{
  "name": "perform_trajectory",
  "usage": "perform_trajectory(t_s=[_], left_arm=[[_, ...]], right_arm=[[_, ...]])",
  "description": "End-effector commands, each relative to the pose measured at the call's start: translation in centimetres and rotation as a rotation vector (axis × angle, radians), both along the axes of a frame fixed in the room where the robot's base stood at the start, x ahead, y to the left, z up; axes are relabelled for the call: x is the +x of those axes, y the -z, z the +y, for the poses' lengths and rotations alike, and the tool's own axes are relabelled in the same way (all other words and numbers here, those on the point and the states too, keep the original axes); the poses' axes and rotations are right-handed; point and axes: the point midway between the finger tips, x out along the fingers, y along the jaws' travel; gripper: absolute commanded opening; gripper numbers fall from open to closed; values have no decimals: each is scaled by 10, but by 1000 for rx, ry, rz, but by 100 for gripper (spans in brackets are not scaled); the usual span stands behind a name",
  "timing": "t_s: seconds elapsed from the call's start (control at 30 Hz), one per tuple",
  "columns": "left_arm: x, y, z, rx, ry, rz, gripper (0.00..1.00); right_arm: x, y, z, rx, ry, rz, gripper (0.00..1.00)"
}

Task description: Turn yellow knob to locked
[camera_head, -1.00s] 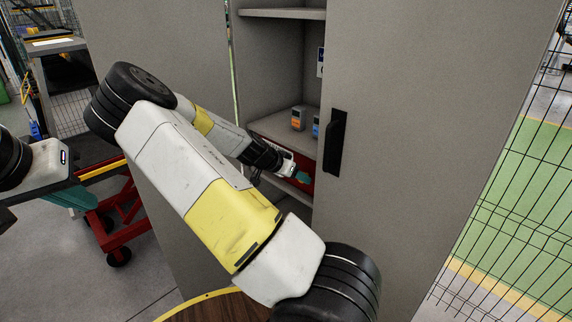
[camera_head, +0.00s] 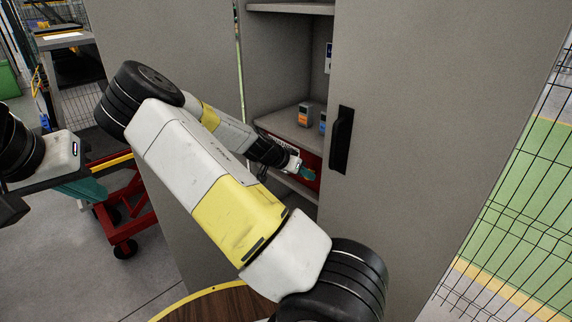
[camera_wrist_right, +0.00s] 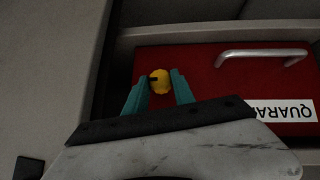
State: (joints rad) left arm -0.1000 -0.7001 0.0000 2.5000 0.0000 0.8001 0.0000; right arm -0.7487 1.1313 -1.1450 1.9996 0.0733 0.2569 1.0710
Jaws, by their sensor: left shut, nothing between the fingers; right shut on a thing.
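The yellow knob (camera_wrist_right: 160,81) shows in the right wrist view, with a dark mark on its left side. It sits between the teal fingers of my right gripper (camera_wrist_right: 160,88), which is shut on it. Behind it is a red drawer front (camera_wrist_right: 215,70). In the head view my right gripper (camera_head: 306,173) reaches into the cabinet at the red drawer, and the knob cannot be made out there. My left gripper (camera_head: 80,190) is at the left edge, shut and empty, well away from the cabinet.
The grey cabinet's door (camera_head: 430,110) with a black handle (camera_head: 341,140) stands right of my right arm. A shelf above the drawer holds small boxes (camera_head: 305,114). The drawer has a metal handle (camera_wrist_right: 262,54) and a white label (camera_wrist_right: 283,108). A red cart (camera_head: 125,215) stands left.

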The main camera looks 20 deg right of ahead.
Motion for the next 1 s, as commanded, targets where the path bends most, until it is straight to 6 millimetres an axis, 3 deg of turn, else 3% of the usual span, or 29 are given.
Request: perform_trajectory(t_s=[0.27, 1.0], left_arm=[[0, 0, 0, 0, 0, 0, 0], [0, 0, 0, 0, 0, 0, 0]], right_arm=[[4, 1, 1, -69, -3, 158, 0], [11, 7, 4, -335, -3, 803, 0]])
